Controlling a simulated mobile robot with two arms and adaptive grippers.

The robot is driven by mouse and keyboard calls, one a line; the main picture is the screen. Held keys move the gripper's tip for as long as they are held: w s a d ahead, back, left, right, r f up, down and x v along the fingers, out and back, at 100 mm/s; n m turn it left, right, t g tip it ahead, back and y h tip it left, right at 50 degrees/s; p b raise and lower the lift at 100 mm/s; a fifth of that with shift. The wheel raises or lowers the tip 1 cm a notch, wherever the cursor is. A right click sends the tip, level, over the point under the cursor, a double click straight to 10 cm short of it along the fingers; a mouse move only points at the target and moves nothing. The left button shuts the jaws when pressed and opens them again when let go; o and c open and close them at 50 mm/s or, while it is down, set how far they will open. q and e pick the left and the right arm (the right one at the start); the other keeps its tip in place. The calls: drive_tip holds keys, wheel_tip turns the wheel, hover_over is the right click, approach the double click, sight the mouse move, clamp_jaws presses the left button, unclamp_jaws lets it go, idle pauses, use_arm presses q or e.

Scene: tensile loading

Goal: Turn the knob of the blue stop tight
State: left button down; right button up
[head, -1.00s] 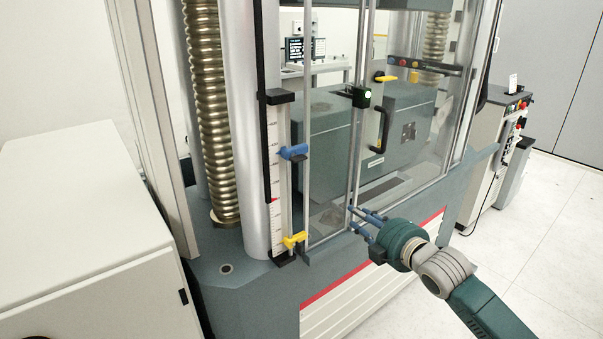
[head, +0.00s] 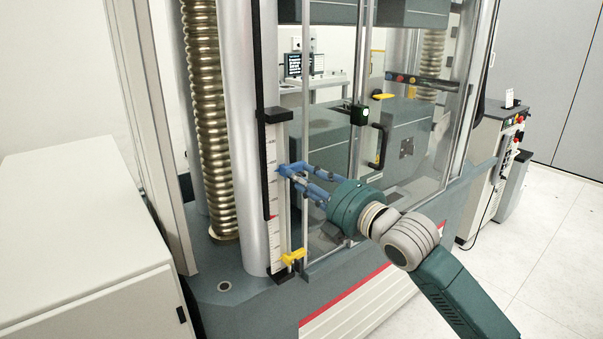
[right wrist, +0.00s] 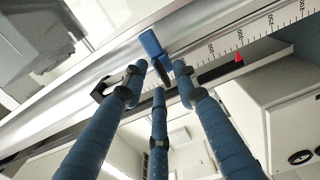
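The blue stop (head: 283,169) sits on the vertical scale rail (head: 271,147), above the yellow stop (head: 292,257). In the right wrist view the blue stop (right wrist: 151,43) lies just beyond the fingertips. A dark part, perhaps its knob (right wrist: 166,74), shows between them. My right gripper (head: 298,178) reaches in from the right, its three blue fingers pointing left at the stop. In the right wrist view the fingers of the right gripper (right wrist: 159,78) stand apart around the dark part. I cannot tell whether they touch it. My left gripper is out of view.
Clear guard doors with metal frames (head: 362,70) and a black handle (head: 378,146) stand right of the scale. A large silver column (head: 235,120) is on its left. A pale cabinet (head: 80,240) fills the lower left. Open floor lies at the right.

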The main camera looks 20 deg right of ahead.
drive_tip(key=shift+w+a, duration=0.2)
drive_tip(key=shift+w, duration=0.3)
clamp_jaws()
